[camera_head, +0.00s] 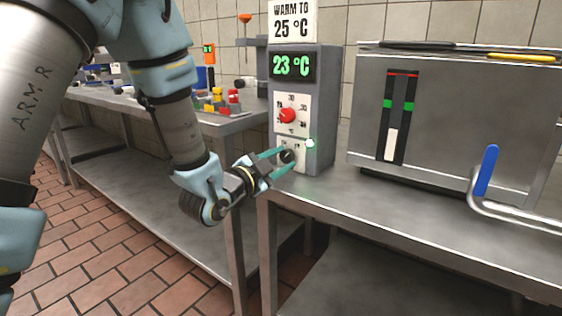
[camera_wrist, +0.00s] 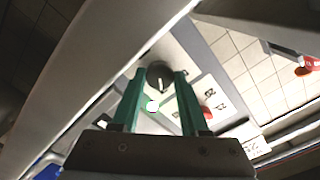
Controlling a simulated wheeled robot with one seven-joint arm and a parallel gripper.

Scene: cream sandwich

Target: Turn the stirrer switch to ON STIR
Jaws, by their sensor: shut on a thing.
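The grey control box (camera_head: 320,110) stands on the steel table and shows 23 °C in green. Its lower black knob, the stirrer switch (camera_head: 287,157), sits on a white plate below a red dial (camera_head: 288,115). My gripper (camera_head: 282,156) reaches it from the left, its green fingers shut around the knob. In the wrist view the black knob (camera_wrist: 159,76) with a pale pointer line lies between the two fingertips (camera_wrist: 158,80). The plate's lettering is partly hidden and too small to read. A small pale green light (camera_head: 310,143) glows beside the knob.
A large steel tank (camera_head: 455,110) with a level gauge stands on the table (camera_head: 420,210) to the right. A blue-handled lever (camera_head: 487,170) is on its front. A sign (camera_head: 292,20) reading "WARM TO 25 °C" tops the box. Another bench (camera_head: 230,125) with small coloured items stands behind.

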